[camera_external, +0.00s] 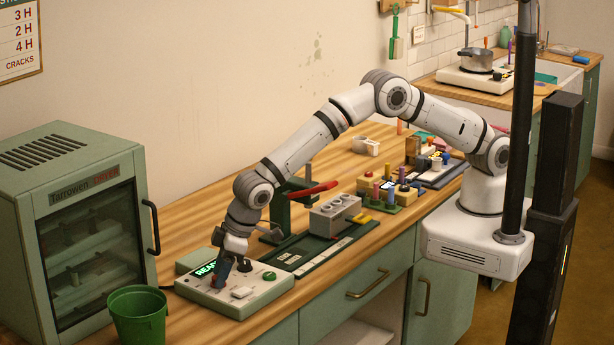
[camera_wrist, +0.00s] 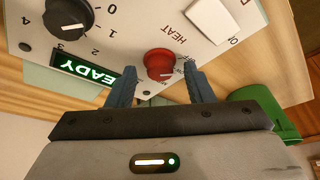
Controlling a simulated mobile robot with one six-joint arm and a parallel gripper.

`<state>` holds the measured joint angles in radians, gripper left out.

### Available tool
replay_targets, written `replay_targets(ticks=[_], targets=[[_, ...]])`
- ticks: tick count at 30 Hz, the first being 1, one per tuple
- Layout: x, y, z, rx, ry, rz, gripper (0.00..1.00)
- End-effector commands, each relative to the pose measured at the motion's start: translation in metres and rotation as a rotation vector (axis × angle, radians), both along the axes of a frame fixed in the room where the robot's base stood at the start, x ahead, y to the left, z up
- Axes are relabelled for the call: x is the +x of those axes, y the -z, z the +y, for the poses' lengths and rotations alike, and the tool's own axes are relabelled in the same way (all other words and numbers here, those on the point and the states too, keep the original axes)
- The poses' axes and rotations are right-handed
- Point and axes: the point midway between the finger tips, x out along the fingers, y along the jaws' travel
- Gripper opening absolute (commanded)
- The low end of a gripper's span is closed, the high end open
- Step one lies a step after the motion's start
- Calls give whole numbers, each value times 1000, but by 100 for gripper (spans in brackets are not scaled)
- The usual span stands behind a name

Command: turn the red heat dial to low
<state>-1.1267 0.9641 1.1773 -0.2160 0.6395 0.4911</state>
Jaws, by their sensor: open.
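The red heat dial (camera_wrist: 160,64) is on the white control panel (camera_wrist: 115,30), beside the word HEAT, in the wrist view. Its white pointer mark shows on the side toward my gripper. My gripper (camera_wrist: 154,84) is open, with one blue-grey finger on each side of the dial. A gap shows between the dial and the fingers, so I cannot tell if they touch it.
A black numbered knob (camera_wrist: 68,18), a lit READY display (camera_wrist: 85,72) and a white switch (camera_wrist: 212,18) sit near the dial. A green bin (camera_external: 138,315) and a green cabinet (camera_external: 75,220) stand left of the panel.

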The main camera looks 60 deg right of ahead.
Motion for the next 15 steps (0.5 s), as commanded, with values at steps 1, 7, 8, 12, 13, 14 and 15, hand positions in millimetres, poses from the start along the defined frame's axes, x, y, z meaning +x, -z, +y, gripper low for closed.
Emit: replay_targets(ticks=[1, 7, 8, 12, 13, 14, 15], targets=[[0, 0, 0, 0, 0, 0, 47], [0, 0, 0, 0, 0, 0, 40], [0, 0, 0, 0, 0, 0, 37], [0, 0, 0, 0, 0, 0, 26], [0, 0, 0, 0, 0, 0, 24], [0, 0, 0, 0, 0, 0, 21], [0, 0, 0, 0, 0, 0, 18]])
